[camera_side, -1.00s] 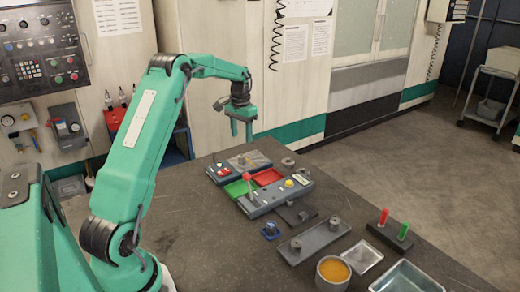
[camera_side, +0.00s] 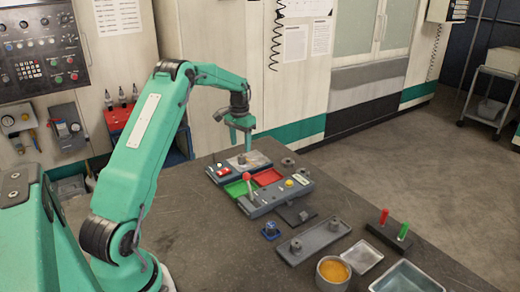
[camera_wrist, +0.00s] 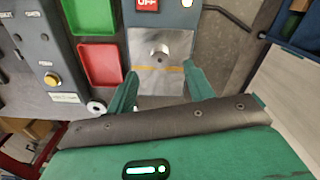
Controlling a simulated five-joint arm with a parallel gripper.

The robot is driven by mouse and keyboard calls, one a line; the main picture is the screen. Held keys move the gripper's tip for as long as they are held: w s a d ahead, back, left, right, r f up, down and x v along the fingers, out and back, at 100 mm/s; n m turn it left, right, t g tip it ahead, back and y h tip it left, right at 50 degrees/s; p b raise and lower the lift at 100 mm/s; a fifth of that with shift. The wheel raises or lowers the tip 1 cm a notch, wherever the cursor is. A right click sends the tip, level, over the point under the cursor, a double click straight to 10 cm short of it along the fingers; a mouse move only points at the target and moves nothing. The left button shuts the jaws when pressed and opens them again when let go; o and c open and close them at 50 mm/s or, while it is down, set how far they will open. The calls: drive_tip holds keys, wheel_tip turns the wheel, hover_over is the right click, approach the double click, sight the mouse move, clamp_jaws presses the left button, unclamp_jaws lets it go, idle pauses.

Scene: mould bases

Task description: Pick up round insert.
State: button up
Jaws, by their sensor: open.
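A short grey round insert (camera_side: 241,159) stands upright on a bright metal plate at the back left of the table. It also shows in the wrist view (camera_wrist: 159,52), on the plate (camera_wrist: 145,80) above a yellow line. My gripper (camera_side: 240,149) is open and empty, just above the plate. In the wrist view my gripper (camera_wrist: 161,80) has one finger on each side, with the insert a little beyond the fingertips and nothing between them. Another grey round piece with a hole (camera_side: 288,162) stands on the table to the right.
A green tray (camera_side: 239,188), a red tray (camera_side: 267,177) and a control box (camera_side: 268,200) with a red-knobbed lever stand beside the plate. A red OFF switch (camera_wrist: 148,4) adjoins the plate. A grey bar with pegs (camera_side: 315,241) and an orange-filled cup (camera_side: 333,272) are nearer the front.

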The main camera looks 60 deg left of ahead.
sight(241, 156)
drive_tip(key=shift+f, duration=2.4)
clamp_jaws()
drive_tip(key=shift+r, duration=0.1)
drive_tip(key=shift+w+r, duration=0.1)
drive_tip(key=shift+r, duration=0.65)
wheel_tip(241, 156, up, 2)
drive_tip(key=shift+r, duration=0.2)
drive_tip(key=d+r, duration=0.7)
drive_tip(key=d, duration=0.4)
drive_tip(key=shift+w+d, duration=0.3)
drive_tip(key=shift+w, duration=0.1)
